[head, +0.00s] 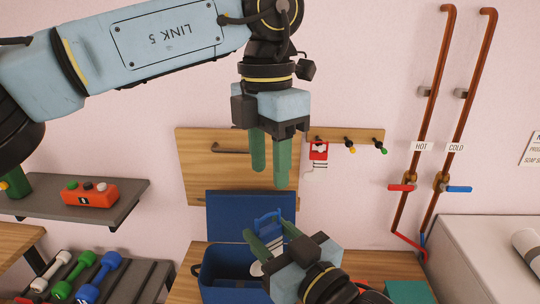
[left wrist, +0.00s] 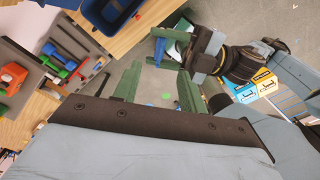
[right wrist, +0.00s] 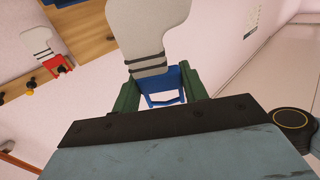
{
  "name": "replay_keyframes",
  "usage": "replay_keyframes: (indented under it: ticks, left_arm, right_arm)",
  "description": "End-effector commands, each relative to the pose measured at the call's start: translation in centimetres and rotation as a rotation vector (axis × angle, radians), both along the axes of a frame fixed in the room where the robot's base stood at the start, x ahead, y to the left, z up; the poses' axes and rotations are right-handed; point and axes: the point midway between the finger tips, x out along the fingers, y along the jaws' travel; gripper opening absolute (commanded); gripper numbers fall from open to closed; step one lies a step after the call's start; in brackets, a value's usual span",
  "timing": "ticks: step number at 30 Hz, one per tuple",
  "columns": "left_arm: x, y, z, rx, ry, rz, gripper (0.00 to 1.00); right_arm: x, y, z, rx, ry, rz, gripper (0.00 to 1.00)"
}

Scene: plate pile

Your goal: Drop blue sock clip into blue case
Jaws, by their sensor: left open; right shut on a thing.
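The blue sock clip (head: 267,217), with a pale striped sock (right wrist: 150,30) attached, is in my right gripper (head: 268,236). In the right wrist view the clip (right wrist: 163,86) sits between the two green fingers, which are shut on it. The blue case (head: 228,292) stands at the bottom centre of the head view with its lid (head: 235,212) raised behind it. The clip is over the right part of the case, in front of the lid. The case interior is partly hidden by my right gripper. My left gripper (head: 269,180) is open and empty above the lid.
A red clip (head: 319,152) hangs on a wooden peg rail (head: 345,135). A grey shelf (head: 115,200) with an orange box (head: 90,195) and a rack of coloured dumbbells (head: 85,283) are at left. Hot and cold pipes (head: 430,110) run down the wall at right.

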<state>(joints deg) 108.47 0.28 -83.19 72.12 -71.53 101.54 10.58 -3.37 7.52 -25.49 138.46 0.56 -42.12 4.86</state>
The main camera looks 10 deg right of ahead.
Motion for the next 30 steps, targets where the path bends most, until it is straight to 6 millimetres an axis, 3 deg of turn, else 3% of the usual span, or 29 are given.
replay_keyframes:
  ticks: [12,18,30]
  left_arm:
    - [-0.4,-0.1,-7.5,-0.001,0.006,0.000,0.42]
    - [-0.5,-0.2,-10.2,-0.003,0.005,0.000,0.42]
    - [-0.6,-0.3,-11.4,-0.004,0.005,0.001,0.42]
  right_arm:
    - [0.0,0.0,0.0,0.000,-0.001,0.000,0.21]
    - [0.0,0.0,0.0,0.000,-0.001,0.000,0.21]
    - [0.0,0.0,0.0,0.000,-0.001,0.000,0.21]
